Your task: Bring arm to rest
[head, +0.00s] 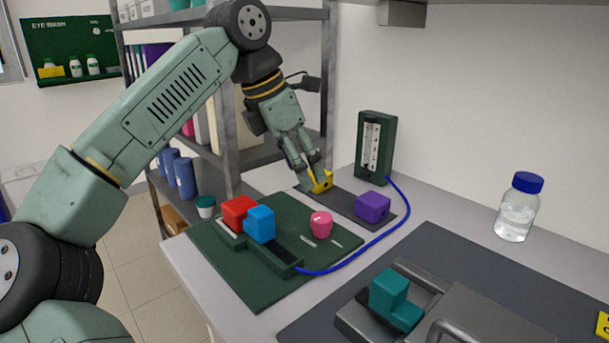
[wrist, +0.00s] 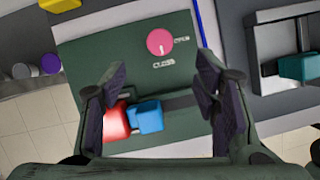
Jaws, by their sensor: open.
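My gripper (head: 313,180) is open and empty, with its fingers pointing down. In the wrist view the fingers (wrist: 160,70) are spread wide, with nothing held between them. A green board (head: 213,243) lies below, bearing a red block (head: 239,211), a blue block (head: 260,223) and a pink knob (head: 321,224). The wrist view shows the knob (wrist: 160,41) beside the words OPEN and CLOSE. In the head view my fingertips overlap a yellow block (head: 325,184). In the wrist view that block (wrist: 60,5) lies off at the top left, apart from the fingers.
A purple block (head: 373,207) sits on a dark strip behind the board. A blue cable (head: 386,229) runs to a green gauge (head: 374,146). A metal rig with a teal block (head: 395,298) is at front right. A bottle (head: 518,207) stands behind it. Shelving rises behind my arm.

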